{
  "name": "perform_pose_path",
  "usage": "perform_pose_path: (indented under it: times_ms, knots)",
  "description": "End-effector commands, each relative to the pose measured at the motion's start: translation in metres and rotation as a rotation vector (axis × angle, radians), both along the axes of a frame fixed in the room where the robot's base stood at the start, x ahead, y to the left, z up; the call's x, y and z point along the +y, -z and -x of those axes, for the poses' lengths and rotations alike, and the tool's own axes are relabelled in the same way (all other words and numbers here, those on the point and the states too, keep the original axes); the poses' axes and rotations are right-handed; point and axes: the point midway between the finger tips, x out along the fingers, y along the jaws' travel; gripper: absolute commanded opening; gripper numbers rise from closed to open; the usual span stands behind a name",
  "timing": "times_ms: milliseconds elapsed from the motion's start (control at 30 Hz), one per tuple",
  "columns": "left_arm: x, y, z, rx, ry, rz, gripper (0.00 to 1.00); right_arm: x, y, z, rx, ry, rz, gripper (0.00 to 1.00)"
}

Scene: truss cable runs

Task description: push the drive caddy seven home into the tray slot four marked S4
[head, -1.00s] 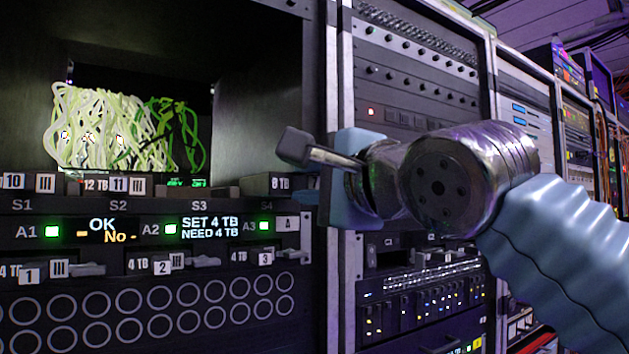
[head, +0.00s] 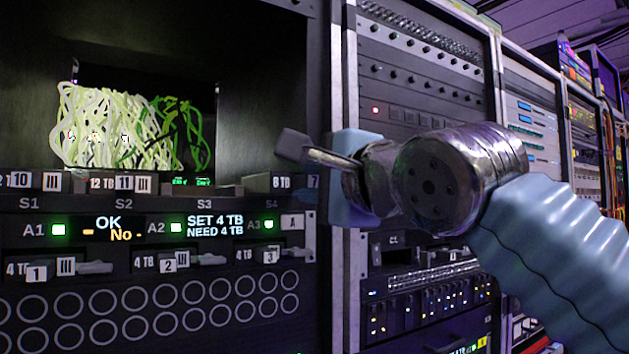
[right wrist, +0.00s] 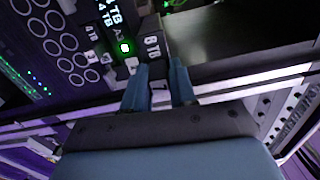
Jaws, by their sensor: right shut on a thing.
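Drive caddy seven (head: 282,182), a dark block labelled 8 TB and 7, sits above the S4 mark (head: 271,204) at the right end of the tray (head: 150,203). How deep it sits in the slot cannot be told. My right gripper (head: 322,188) is at its right end; its wrist hides part of the rack and its fingertips are hardly seen in the head view. In the right wrist view my right gripper's two blue fingers (right wrist: 158,78) are shut on the caddy's 7-labelled end, with its 8 TB face (right wrist: 153,46) beyond. My left gripper is not in view.
Caddies 10 (head: 22,180) and 11 (head: 125,183) stand in the row to the left. Below are status displays (head: 215,226) and caddies 1, 2 and 3. Pale and green cables (head: 120,125) fill the bay behind. A metal rack post (head: 343,60) stands close to the right.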

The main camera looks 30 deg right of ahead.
Motion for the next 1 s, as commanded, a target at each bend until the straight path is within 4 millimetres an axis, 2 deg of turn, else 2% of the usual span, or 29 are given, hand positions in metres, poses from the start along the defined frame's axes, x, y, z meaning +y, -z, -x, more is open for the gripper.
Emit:
perform_pose_path:
  times_ms: [600, 1000]
  knots:
    - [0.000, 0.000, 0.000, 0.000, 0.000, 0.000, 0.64, 0.001, -0.001, -0.017, -0.002, -0.001, -0.001, 0.00]
    - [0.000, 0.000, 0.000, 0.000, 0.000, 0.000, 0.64, 0.001, -0.001, -0.018, -0.002, -0.001, -0.001, 0.00]
